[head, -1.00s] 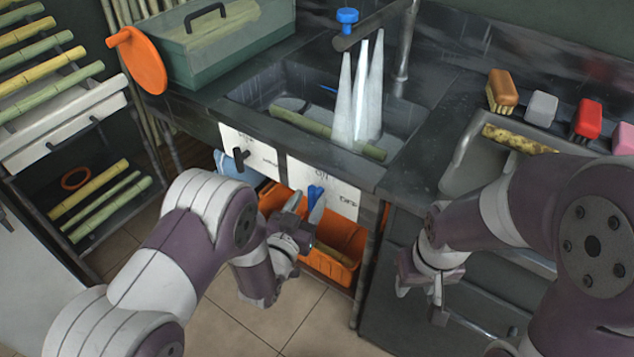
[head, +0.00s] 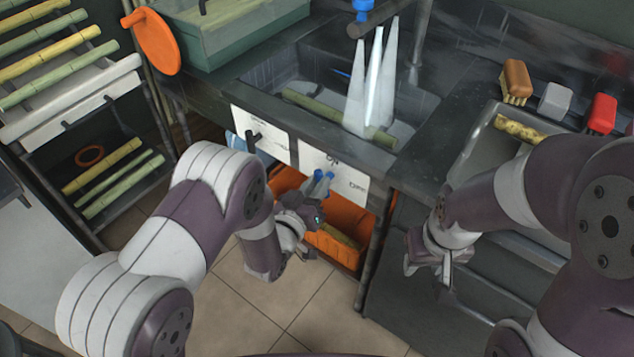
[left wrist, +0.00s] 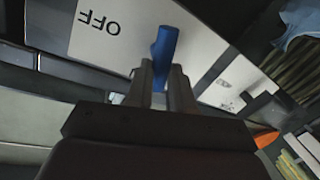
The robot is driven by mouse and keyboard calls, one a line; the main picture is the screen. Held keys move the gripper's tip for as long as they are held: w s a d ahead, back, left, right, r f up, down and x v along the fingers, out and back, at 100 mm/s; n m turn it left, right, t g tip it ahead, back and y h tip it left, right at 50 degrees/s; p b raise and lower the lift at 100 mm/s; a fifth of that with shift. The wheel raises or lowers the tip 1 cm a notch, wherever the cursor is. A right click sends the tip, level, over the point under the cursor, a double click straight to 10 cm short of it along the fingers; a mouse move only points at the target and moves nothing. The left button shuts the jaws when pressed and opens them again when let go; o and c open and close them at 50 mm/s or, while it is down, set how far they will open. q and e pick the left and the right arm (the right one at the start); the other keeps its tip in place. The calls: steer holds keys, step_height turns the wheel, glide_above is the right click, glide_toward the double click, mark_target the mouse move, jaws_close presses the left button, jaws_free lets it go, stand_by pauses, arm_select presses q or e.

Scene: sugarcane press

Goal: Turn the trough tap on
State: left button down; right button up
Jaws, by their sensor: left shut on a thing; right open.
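A blue lever (head: 330,175) sits on a white labelled panel (head: 350,187) on the front of the sink trough (head: 420,105). My left gripper (head: 318,187) is shut on this lever. In the left wrist view the blue lever (left wrist: 164,48) stands between the closed fingers (left wrist: 160,85), beside the word OFF on the panel (left wrist: 120,35). Pale water-like streams (head: 375,85) fall into the trough from a pipe (head: 375,20) with a blue knob (head: 362,8). My right gripper (head: 432,262) is open and empty, in front of the dark cabinet.
A second white panel (head: 275,148) with a black lever (head: 254,139) is to the left. An orange crate (head: 335,247) stands below the trough. A cane (head: 310,107) lies in the trough. Floor in front is clear.

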arm_select(q)
steer(key=c, duration=1)
jaws_free()
steer(key=f+p+v, duration=0.1)
steer(key=v, duration=1.1)
steer(key=shift+s+a+r+p, duration=0.25)
steer(key=shift+r+p, duration=0.05)
steer(key=shift+r, duration=0.2)
